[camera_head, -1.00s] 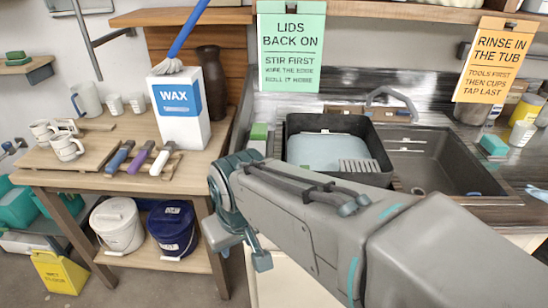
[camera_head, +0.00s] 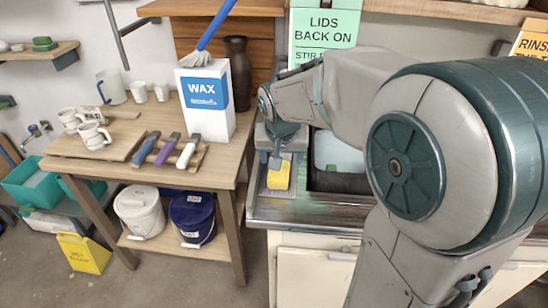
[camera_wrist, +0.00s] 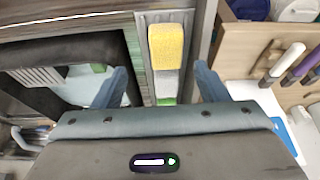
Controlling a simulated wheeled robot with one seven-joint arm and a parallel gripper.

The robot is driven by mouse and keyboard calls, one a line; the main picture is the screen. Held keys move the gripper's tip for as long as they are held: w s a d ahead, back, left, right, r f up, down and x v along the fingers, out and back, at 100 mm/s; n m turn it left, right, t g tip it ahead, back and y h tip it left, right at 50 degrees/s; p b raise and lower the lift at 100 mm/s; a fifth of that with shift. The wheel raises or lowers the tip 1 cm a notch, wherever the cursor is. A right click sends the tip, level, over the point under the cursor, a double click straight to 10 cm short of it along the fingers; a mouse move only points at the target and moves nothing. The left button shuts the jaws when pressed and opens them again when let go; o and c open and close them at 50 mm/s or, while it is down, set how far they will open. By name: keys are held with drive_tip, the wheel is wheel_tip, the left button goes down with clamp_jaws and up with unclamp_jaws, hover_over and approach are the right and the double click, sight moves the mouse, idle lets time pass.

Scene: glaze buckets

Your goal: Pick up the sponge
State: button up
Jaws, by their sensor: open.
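A yellow sponge (camera_head: 279,176) lies on a narrow grey tray (camera_head: 264,188) at the left end of the sink counter. It also shows in the wrist view (camera_wrist: 166,46), at the top centre. My gripper (camera_head: 275,160) is just behind the sponge in the head view, partly overlapping its far end there. In the wrist view my gripper (camera_wrist: 162,83) is open, with one finger on each side of the tray strip. The sponge is ahead of the fingers, and I cannot tell the height gap.
A wooden table (camera_head: 222,165) is close on the left, with a wax box (camera_head: 207,105) and several handled tools. A green item (camera_wrist: 166,101) lies on the tray near my gripper.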

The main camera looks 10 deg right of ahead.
sight(277, 175)
drive_tip(key=w+f, duration=0.4)
drive_tip(key=f, duration=0.1)
drive_tip(key=w+f+p, duration=0.1)
drive_tip(key=w+f, duration=0.1)
drive_tip(key=f, duration=0.1)
drive_tip(key=shift+w+d, duration=0.15)
drive_tip(key=shift+d+p+x, duration=0.15)
drive_tip(key=shift+p+x, duration=0.3)
drive_tip(key=shift+x, duration=0.8)
drive_tip(key=shift+d+p+x, duration=0.15)
drive_tip(key=shift+p+x, duration=0.3)
drive_tip(key=shift+x, duration=0.8)
drive_tip(key=shift+w, duration=0.1)
drive_tip(key=shift+f+b, duration=0.25)
drive_tip(key=shift+b, duration=0.25)
drive_tip(key=c, duration=0.7)
